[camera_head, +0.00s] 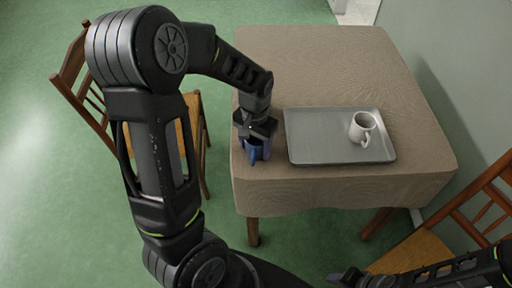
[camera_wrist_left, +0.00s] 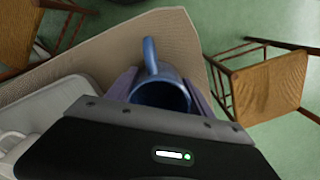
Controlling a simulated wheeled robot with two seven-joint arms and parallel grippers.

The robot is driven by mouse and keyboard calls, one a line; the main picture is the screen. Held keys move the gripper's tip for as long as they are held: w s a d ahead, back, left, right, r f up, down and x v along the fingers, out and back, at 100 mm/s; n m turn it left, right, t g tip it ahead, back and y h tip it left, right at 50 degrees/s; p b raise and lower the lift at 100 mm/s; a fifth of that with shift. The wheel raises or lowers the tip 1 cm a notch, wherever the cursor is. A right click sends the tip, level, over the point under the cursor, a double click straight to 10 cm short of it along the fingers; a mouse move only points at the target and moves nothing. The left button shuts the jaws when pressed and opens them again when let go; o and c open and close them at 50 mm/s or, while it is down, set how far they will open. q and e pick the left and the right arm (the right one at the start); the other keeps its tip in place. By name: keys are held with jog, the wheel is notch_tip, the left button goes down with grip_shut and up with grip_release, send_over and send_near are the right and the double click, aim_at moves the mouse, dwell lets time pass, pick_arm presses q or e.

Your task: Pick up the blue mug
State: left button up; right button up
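The blue mug (camera_head: 254,154) is on the left side of the table, close to its edge. My left gripper (camera_head: 255,144) is above it and partly covers it, with its fingers down along the mug. In the left wrist view, the mug (camera_wrist_left: 160,92) is between the two fingers, its handle toward the top of the picture. The fingers are on both sides of it; whether they press on it I cannot tell. My right gripper (camera_head: 350,277) is low at the bottom edge, away from the table, and its opening cannot be made out.
The cloth-covered table (camera_head: 310,65) carries a grey tray (camera_head: 320,150) with a white mug (camera_head: 362,127) to the right of the blue mug. Wooden chairs stand at the left (camera_head: 75,75) and lower right (camera_head: 420,252). The table's far part is clear.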

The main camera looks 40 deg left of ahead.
pick_arm(q)
jog(key=c, duration=1)
jog(key=shift+r, duration=0.15)
notch_tip(320, 180, up, 10)
dwell(0.6)
